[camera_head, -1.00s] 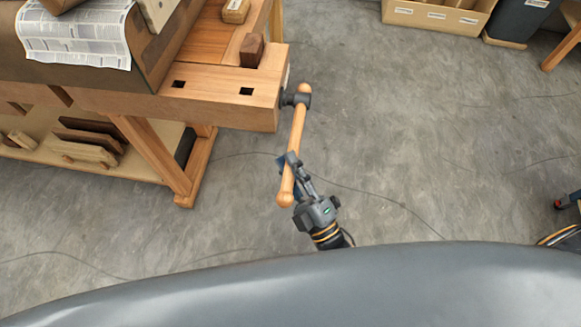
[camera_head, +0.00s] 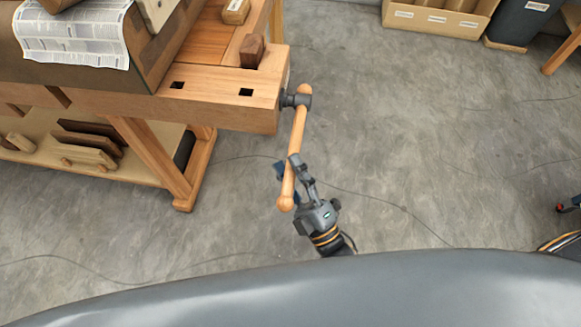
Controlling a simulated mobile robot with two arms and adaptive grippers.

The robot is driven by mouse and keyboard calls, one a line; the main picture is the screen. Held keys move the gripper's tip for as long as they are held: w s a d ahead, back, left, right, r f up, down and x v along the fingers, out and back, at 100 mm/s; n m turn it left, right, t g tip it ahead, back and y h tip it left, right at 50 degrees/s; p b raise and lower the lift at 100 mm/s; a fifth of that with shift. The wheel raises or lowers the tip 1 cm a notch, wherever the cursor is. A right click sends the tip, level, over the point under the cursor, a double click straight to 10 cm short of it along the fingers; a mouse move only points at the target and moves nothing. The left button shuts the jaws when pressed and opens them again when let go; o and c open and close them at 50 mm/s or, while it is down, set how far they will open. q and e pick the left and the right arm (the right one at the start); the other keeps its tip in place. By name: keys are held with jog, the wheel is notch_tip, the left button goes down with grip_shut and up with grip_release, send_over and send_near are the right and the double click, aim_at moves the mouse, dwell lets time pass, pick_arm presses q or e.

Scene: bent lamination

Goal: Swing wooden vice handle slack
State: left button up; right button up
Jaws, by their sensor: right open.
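The wooden vice handle (camera_head: 298,131) is a pale bar with a round knob at its lower end. It passes through the dark metal vice screw head (camera_head: 297,100) at the right end of the wooden workbench (camera_head: 215,107). It slants down and slightly left from the screw. My right gripper (camera_head: 287,166) is at the handle's lower part, a little above the end knob. Its fingers are open, one on each side of the bar; I cannot tell whether either touches it.
On the bench lie a dark wooden block (camera_head: 252,51) and a newspaper sheet (camera_head: 72,37). A lower shelf (camera_head: 140,170) holds wood offcuts. A cardboard box (camera_head: 437,18) and a dark bin (camera_head: 519,20) stand at upper right. The concrete floor right of the vice is clear.

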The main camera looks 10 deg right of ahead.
jog(key=v, duration=1.2)
